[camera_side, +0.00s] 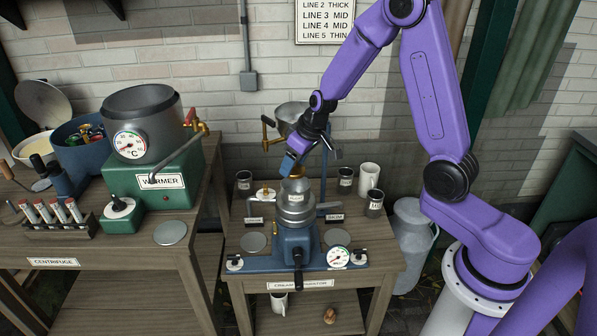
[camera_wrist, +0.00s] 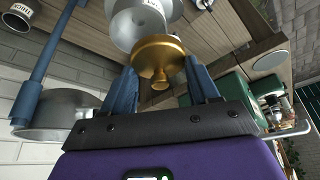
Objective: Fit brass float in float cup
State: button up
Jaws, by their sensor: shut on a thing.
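The brass float (camera_wrist: 160,55) is a gold disc with a small knob toward my wrist. My gripper (camera_wrist: 163,78) is shut on it, with a blue finger on each side. In the side view the float (camera_side: 297,173) shows just below my gripper (camera_side: 291,165), close above the silver cup-like top (camera_side: 295,197) of the blue cream separator. In the wrist view the float lies in front of a grey metal cup (camera_wrist: 128,32), and a partly hidden label shows beyond. The float covers part of the cup. I cannot tell whether they touch.
A silver supply bowl (camera_side: 292,115) with a brass tap stands close behind my gripper. The green warmer (camera_side: 165,175) is on the left bench. A milk can (camera_side: 410,235) stands right.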

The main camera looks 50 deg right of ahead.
aim_at(296, 169)
jog(key=shift+w+d+f, duration=0.3)
jog(key=shift+d+f, duration=0.1)
jog(key=shift+f, duration=0.2)
jog(key=shift+w+d+f, duration=0.35)
jog(key=shift+d+f, duration=0.05)
jog(key=shift+f, duration=0.25)
jog(key=shift+w+d+f, duration=0.3)
jog(key=shift+d+f, duration=0.1)
jog(key=shift+f, duration=0.2)
jog(key=shift+f, duration=1.45)
dwell(1.5)
jog(key=shift+r, duration=0.75)
jog(key=shift+r, duration=0.3)
jog(key=shift+r, duration=0.4)
jog(key=shift+f, duration=0.55)
dwell(1.2)
